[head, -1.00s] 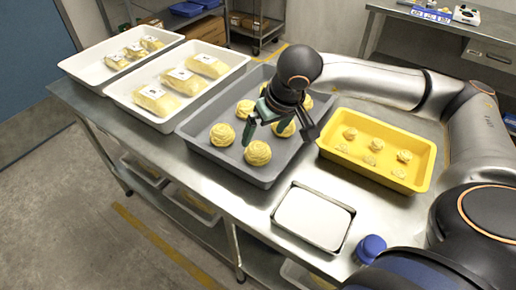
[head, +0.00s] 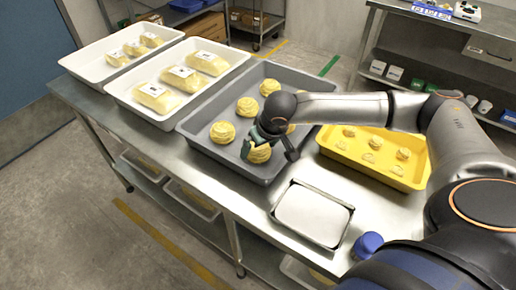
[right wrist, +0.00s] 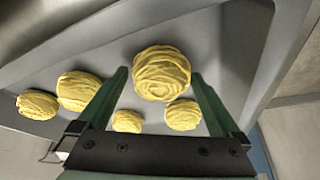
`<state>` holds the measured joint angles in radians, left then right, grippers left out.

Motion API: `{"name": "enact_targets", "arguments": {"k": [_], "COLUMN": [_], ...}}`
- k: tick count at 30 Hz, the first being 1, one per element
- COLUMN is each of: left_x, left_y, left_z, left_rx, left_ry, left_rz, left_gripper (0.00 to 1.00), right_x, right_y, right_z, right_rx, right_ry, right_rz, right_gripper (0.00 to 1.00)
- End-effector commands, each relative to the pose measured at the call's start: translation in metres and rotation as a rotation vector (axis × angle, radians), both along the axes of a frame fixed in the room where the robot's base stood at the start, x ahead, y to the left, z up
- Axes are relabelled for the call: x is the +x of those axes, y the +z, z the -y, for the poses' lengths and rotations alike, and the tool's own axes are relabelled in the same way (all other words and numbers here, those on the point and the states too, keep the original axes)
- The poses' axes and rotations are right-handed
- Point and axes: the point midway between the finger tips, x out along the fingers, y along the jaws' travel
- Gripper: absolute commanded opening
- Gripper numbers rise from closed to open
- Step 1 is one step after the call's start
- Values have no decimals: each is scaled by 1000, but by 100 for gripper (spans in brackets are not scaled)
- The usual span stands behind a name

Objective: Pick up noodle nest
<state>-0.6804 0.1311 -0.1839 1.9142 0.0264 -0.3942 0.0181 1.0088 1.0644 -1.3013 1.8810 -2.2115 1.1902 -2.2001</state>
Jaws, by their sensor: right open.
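Several yellow noodle nests lie in the grey tray (head: 205,152). The front nest (head: 259,154) is partly covered by my right gripper (head: 268,154), which is open over it in the head view. In the right wrist view one large nest (right wrist: 162,73) shows between and just beyond the two fingertips of the right gripper (right wrist: 160,75). I cannot tell whether the fingers touch it. Another nest (head: 222,132) lies left of the gripper, and others sit farther back, one partly hidden by the arm. My left gripper is not in view.
A yellow tray (head: 408,176) with small nests stands right of the grey tray. White trays (head: 117,92) with packed noodles stand at left. A metal plate (head: 312,214) and a blue round object (head: 368,244) are at the front.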

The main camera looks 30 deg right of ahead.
Motion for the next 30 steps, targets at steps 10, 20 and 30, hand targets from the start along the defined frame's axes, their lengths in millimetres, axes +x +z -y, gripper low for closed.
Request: {"name": "enact_targets", "arguments": {"k": [10, 20, 30], "left_x": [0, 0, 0], "left_y": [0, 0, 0], "left_z": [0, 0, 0], "left_rx": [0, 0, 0], "left_ry": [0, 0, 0], "left_rz": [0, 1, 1], "left_gripper": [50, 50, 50], "right_x": [1, 1, 1], "right_y": [-2, -2, -1], "right_z": [0, 0, 0], "right_rx": [0, 0, 1], "right_ry": [1, 0, 0], "right_rz": [0, 0, 2], "right_gripper": [90, 53, 30]}}
